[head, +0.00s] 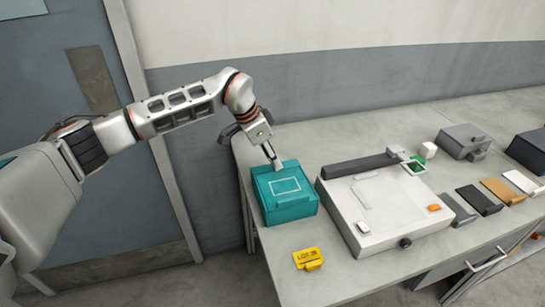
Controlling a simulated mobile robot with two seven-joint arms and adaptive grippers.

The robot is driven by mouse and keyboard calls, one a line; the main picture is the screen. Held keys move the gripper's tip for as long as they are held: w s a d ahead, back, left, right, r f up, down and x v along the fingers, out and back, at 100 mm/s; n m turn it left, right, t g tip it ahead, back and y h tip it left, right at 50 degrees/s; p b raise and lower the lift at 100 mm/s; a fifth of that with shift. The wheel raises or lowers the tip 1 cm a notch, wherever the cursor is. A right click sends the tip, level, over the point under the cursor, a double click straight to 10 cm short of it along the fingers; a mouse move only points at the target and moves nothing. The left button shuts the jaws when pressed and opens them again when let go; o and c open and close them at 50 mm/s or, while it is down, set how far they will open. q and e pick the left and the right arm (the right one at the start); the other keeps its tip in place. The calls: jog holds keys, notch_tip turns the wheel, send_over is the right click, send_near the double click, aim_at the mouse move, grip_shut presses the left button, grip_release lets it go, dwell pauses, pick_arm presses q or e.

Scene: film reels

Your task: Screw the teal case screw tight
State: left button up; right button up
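The teal case (290,210) stands at the left end of the grey bench, its lid down, with a pale rectangle outlined on top. My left gripper (274,163) comes from above and points down at the back edge of the case's top. Its fingertips are at or very near that edge; I cannot tell whether they touch. The fingers look close together, but the view is too small to show whether they are shut on anything. I cannot make out the screw; the fingers may cover it. My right gripper is not in view.
A yellow tag (308,259) lies in front of the case. A white flat device (385,212) with a dark bar stands close on the right. A wall is behind the bench (330,286).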

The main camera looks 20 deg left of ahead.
pick_arm(q)
jog(key=shift+d+f, duration=0.1)
jog(key=shift+f, duration=0.1)
grip_shut()
jog(key=shift+w+m, duration=0.1)
jog(key=shift+m, duration=0.2)
